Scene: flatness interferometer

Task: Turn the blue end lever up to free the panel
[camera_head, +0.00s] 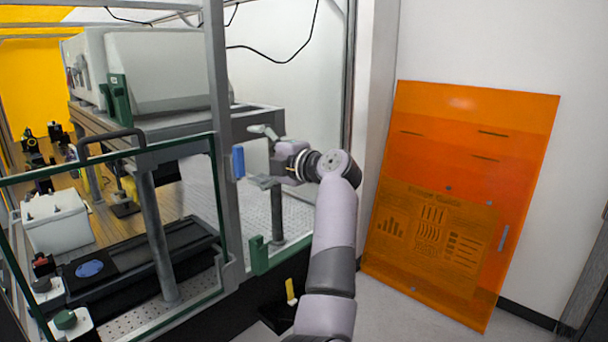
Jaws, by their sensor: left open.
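The blue end lever (238,162) is a short upright blue block on the grey frame post, just left of my left gripper. My left gripper (259,156) is open, its fingers spread one above the other and pointing left toward the lever. A small gap seems to show between the fingers and the lever, and nothing is between them. A clear panel (186,146) with dark green edges and a black handle (110,141) stands tilted in front of the bench, left of the post. My right gripper is not in view.
An orange see-through sheet (480,150) leans on the white wall at right. The grey frame post (219,80) stands close to my left gripper. Green blocks sit at the lower post (259,255) and upper left (119,98). A yellow-handled item (291,291) is low beside my arm.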

